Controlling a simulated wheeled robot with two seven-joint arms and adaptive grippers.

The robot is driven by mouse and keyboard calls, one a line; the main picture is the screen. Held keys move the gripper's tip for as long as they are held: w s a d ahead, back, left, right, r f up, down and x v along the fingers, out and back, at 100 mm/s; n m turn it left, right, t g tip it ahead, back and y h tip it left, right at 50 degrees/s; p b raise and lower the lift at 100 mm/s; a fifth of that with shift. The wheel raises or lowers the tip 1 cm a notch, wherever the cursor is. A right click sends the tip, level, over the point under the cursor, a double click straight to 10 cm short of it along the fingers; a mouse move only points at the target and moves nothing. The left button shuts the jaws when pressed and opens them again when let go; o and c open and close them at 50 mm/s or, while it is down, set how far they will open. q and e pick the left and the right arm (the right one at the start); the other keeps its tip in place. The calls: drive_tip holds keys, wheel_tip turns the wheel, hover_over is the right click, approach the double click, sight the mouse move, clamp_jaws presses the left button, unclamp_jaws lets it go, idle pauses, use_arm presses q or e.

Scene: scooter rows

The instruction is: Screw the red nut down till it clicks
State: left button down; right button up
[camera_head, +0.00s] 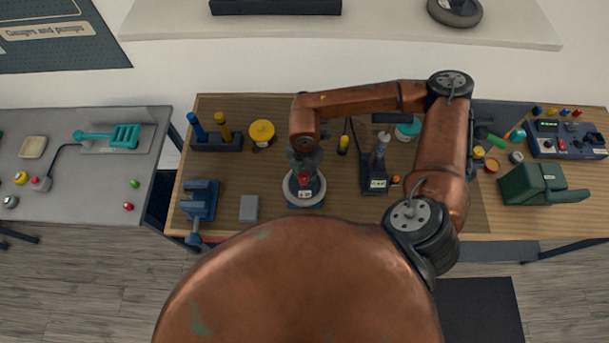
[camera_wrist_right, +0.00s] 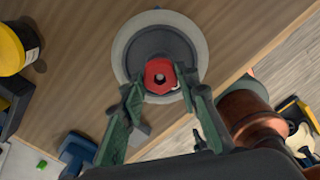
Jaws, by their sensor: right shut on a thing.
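The red nut (camera_head: 304,177) sits at the middle of a wheel (camera_head: 291,195) with a pale rim and dark hub, on the wooden bench. In the right wrist view the nut (camera_wrist_right: 161,76) shows a dark hole at its centre, and the wheel (camera_wrist_right: 122,42) lies around it. My right gripper (camera_head: 304,167) comes down from above over the hub. In the wrist view its green fingers (camera_wrist_right: 160,84) stand on either side of the nut and are shut on it. The thread under the nut is hidden. My left gripper is not in view.
A blue vise (camera_head: 199,203) and a grey block (camera_head: 249,208) stand left of the wheel. A tool in a dark stand (camera_head: 375,185) is close on its right. A yellow round thing (camera_head: 262,132) and a screwdriver rack (camera_head: 216,142) are behind. A green case (camera_head: 530,185) stands far right.

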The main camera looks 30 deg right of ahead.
sight(305, 178)
drive_tip(key=m, duration=0.4)
drive_tip(key=shift+m, duration=0.3)
drive_tip(key=m, duration=0.4)
drive_tip(key=o, duration=1.2)
wheel_tip(305, 178, up, 12)
drive_tip(key=shift+s, duration=0.1)
